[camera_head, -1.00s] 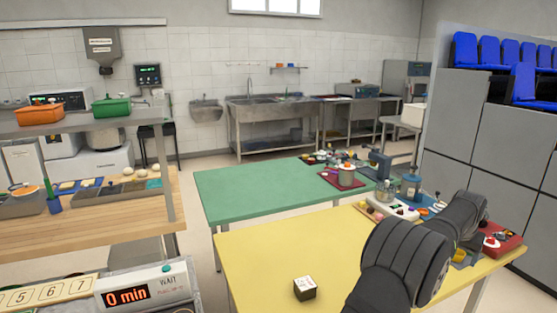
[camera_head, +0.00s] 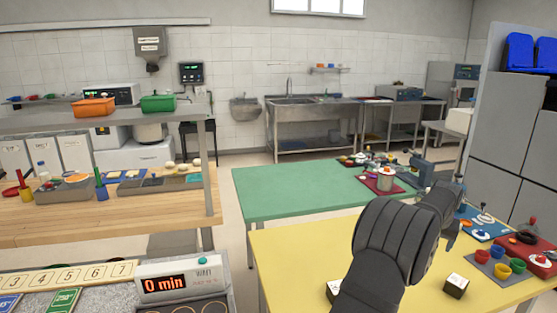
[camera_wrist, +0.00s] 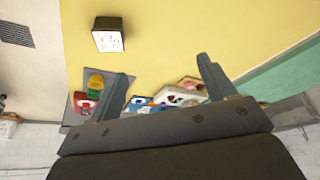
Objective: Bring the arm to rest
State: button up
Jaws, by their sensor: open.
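My arm (camera_head: 392,245) reaches over the yellow table (camera_head: 290,255) in the head view. My gripper (camera_wrist: 165,76) shows in the wrist view with its two fingers spread wide apart. No object is held between them. Beyond the fingers lie the yellow tabletop and several small items near its edge.
A small dark box with a white top (camera_head: 456,285) stands right of my arm; another (camera_head: 333,290) is partly hidden by it. Cups on a tray (camera_head: 498,268) sit at the table's right. A green table (camera_head: 290,195) lies behind, a grey cabinet (camera_head: 512,140) at right.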

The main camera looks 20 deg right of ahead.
jog(key=w+a+n+t+y, duration=0.1)
jog(key=w+a+n, duration=0.3)
jog(key=w+a, duration=0.8)
jog(key=a, duration=0.2)
jog(key=shift+w+a, duration=0.25)
jog(key=shift+a, duration=0.05)
jog(key=shift+o, duration=0.4)
jog(key=shift+r, duration=0.1)
